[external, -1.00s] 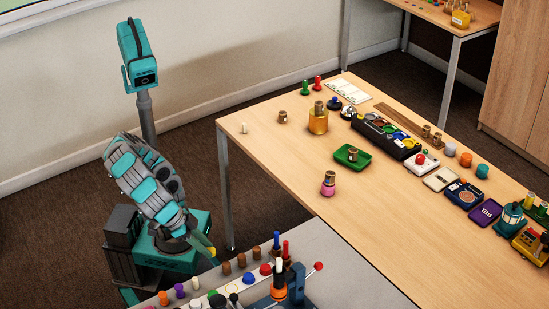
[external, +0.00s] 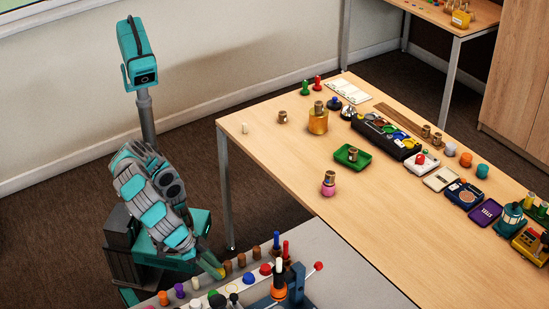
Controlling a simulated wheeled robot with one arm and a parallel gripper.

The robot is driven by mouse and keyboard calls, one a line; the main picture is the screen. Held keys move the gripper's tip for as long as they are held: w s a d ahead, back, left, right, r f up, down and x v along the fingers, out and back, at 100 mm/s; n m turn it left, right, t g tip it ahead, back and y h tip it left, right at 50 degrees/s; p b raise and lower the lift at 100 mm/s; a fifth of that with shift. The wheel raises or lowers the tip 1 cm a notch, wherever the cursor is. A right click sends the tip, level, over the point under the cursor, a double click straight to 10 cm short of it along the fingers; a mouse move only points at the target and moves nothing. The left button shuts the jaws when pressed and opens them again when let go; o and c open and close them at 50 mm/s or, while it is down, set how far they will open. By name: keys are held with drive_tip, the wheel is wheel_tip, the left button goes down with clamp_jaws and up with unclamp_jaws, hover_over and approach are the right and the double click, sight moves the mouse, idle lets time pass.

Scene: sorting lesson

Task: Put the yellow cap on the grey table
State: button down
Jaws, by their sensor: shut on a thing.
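My gripper (external: 216,267) reaches down at the far left edge of the grey table (external: 345,262). It is shut on a small yellow thing at its tip, which looks like the yellow cap (external: 221,271). The cap is small and partly hidden by the fingers. It is low, close to the row of pegs and caps along the table's far edge, just left of a brown cap (external: 228,268). I cannot tell whether it touches the table.
Brown, purple, orange, blue and red pieces line the grey table, with an orange and black device (external: 279,285) near the front. The grey top to the right is clear. A wooden table (external: 270,160) behind holds trays, jars and caps.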

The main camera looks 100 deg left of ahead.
drive_tip(key=shift+f, duration=0.15)
drive_tip(key=c, duration=0.6)
unclamp_jaws()
drive_tip(key=shift+c, duration=0.2)
drive_tip(key=shift+r, duration=0.35)
drive_tip(key=p+v, duration=0.1)
drive_tip(key=v, duration=1)
drive_tip(key=shift+s+d+r, duration=0.15)
drive_tip(key=shift+s+r, duration=0.1)
drive_tip(key=shift+s, duration=0.05)
